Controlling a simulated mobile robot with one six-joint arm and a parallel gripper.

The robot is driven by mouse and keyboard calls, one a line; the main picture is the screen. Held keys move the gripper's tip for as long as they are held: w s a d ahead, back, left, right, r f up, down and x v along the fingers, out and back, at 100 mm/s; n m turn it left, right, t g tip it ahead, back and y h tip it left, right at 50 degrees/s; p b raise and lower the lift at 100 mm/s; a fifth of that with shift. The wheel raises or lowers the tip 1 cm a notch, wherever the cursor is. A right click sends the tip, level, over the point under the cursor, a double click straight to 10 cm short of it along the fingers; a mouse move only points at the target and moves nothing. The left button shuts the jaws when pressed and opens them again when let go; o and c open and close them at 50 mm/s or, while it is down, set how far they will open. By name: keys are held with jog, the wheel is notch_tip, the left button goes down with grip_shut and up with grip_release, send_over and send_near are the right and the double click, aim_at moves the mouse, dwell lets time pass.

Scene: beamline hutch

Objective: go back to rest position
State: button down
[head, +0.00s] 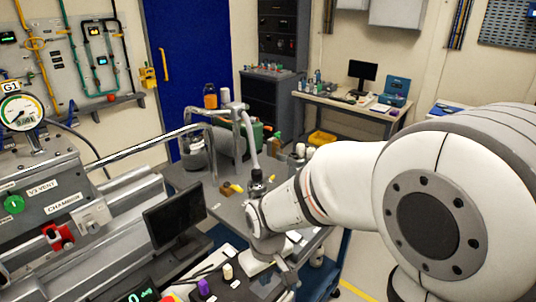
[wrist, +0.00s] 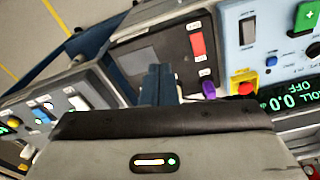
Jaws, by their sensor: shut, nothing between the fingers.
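My gripper (wrist: 158,72) shows in the wrist view as two dark fingers close together, with nothing visible between them. It is over a control panel with a red switch (wrist: 197,44) and a purple knob (wrist: 208,89). In the head view my white arm reaches from the right to the middle, and its wrist end hangs over the front of the grey bench. The fingertips are hard to make out there. No rest position is marked in either view.
A black monitor (head: 175,212) stands left of my wrist, beside the chamber rig with its gauge (head: 20,112). A grey bench (head: 205,185) with bottles and small parts lies behind. A purple knob (head: 203,287) and a white knob (head: 227,271) stand near the front.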

jog(key=s+d+r+m+t, duration=0.1)
jog(key=s+d+r+m, duration=0.2)
jog(key=d+r, duration=0.3)
jog(key=s+d+r+m+t, duration=0.1)
jog(key=s+d+r+m, duration=0.3)
jog(key=d, duration=0.6)
notch_tip(320, 180, up, 2)
jog(key=shift+s+t, duration=0.3)
jog(key=shift+s, duration=0.75)
